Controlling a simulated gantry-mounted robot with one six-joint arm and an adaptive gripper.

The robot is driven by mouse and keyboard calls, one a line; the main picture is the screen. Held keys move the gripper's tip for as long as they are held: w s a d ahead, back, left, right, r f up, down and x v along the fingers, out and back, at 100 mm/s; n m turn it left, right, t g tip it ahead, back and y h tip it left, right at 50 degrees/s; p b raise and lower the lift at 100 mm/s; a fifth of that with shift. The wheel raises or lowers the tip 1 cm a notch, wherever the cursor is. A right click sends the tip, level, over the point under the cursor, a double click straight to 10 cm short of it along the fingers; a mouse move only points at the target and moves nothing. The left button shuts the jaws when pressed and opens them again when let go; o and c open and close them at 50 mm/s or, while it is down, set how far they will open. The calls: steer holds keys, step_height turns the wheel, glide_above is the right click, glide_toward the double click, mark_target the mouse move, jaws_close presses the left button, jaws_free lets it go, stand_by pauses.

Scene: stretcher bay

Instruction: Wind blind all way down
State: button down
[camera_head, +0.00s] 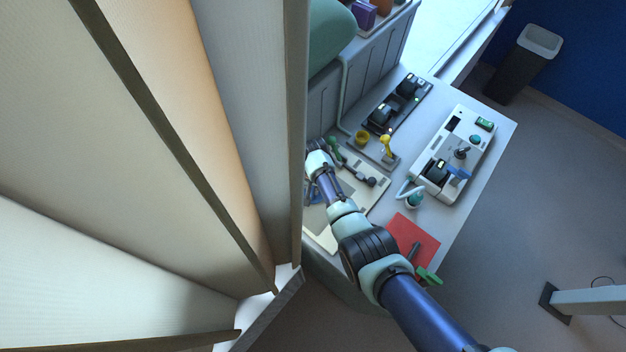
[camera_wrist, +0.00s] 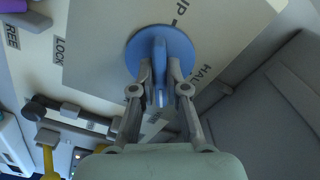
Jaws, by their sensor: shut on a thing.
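In the wrist view, a round blue dial (camera_wrist: 138,50) with a raised fin sits on a cream panel (camera_wrist: 95,40). My gripper (camera_wrist: 160,75) is shut on the fin, one finger on each side. The fin lies upright in the picture, its pale-tipped end toward my palm. The panel reads "UP" above the dial and "HALF" to its right; a label below is partly hidden by a finger. In the head view, the cream panel (camera_head: 372,195) lies under my arm, and my fingertips are hidden. Large pale and tan slats (camera_head: 225,90), possibly the blind, fill the left side.
In the head view, a white control box (camera_head: 455,150), a yellow-handled lever (camera_head: 385,147) and a red sheet (camera_head: 410,232) share the counter. The floor at right is largely clear.

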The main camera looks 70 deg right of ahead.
steer(key=m, duration=0.4)
steer(key=shift+w+r+m, duration=0.1)
steer(key=shift+m, duration=2)
steer(key=c, duration=1.2)
jaws_free()
step_height(320, 180, up, 12)
steer(key=shift+f, duration=0.1)
